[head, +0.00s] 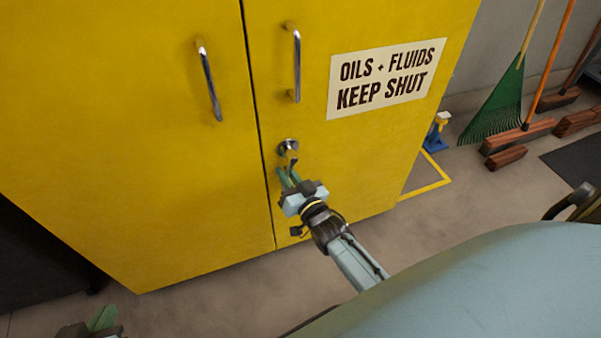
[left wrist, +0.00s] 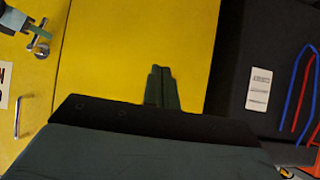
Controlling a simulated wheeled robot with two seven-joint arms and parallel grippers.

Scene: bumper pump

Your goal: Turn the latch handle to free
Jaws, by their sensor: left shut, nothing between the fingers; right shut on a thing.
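The latch handle (head: 289,148) is a small metal handle on a round plate, low on the right door of the yellow cabinet (head: 130,140). My right gripper (head: 286,174) is shut on the latch handle's lower part, and its green fingers hide some of it. The latch also shows in the left wrist view (left wrist: 40,47), at the upper left, with my right gripper's fingers at it. My left gripper (head: 103,316) is at the bottom left of the head view, away from the cabinet doors. In the left wrist view its fingers (left wrist: 160,86) are together and empty.
Two metal door handles (head: 208,80) (head: 296,62) are above the latch. A sign (head: 386,78) is on the right door. A dark panel (left wrist: 268,60) is right of the cabinet in the left wrist view.

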